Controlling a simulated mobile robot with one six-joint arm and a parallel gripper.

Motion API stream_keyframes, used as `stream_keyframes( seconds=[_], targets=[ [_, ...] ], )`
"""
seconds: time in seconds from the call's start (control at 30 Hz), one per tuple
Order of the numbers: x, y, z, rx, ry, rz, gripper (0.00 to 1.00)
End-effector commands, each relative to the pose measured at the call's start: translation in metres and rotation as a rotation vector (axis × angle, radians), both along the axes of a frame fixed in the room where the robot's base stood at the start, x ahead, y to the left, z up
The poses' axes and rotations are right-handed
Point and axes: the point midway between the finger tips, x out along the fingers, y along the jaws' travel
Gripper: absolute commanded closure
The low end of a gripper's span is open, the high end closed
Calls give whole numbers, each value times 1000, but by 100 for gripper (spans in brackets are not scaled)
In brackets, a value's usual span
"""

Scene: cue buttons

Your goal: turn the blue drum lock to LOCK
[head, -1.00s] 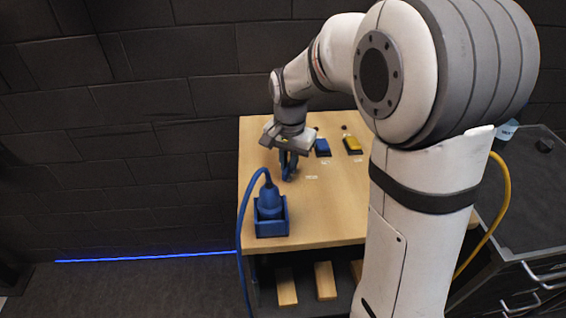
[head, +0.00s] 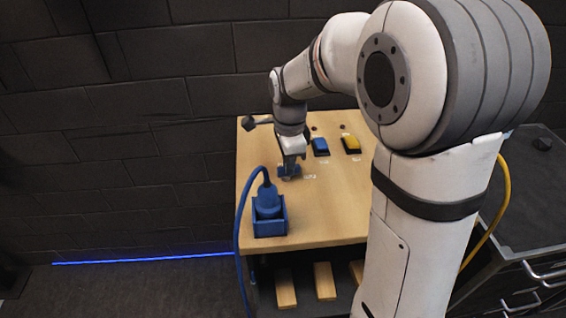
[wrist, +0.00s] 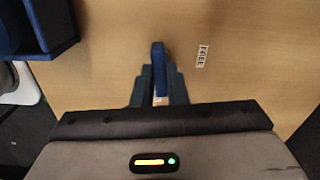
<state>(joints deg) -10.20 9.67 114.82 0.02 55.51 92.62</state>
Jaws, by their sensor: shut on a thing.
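The blue drum lock (head: 289,173) sits on the wooden table (head: 330,215), largely covered by my gripper (head: 290,160) in the head view. In the wrist view, a blue upright handle of the lock (wrist: 158,62) stands between the two fingers of my gripper (wrist: 158,84). The fingers are shut on it. A small white label (wrist: 202,56) lies on the table right of the handle; its print is too small to read surely. Which mark the lock points to cannot be told.
A blue open box (head: 270,228) holds a blue tool (head: 267,200) with a hose at the table's left front. A blue button (head: 320,146) and a yellow button (head: 351,144) are behind and right of the lock. The front middle table is clear.

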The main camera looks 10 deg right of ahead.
Motion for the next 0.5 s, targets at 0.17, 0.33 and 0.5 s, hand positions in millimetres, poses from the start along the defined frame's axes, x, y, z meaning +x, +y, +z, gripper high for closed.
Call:
stream_keyframes(
  seconds=[0.17, 0.33, 0.5],
  targets=[
    [0, 0, 1, -1, -3, -81, 100],
    [0, 0, 1, -1, -3, -126, 100],
    [0, 0, 1, -1, -3, -144, 100]
  ],
)
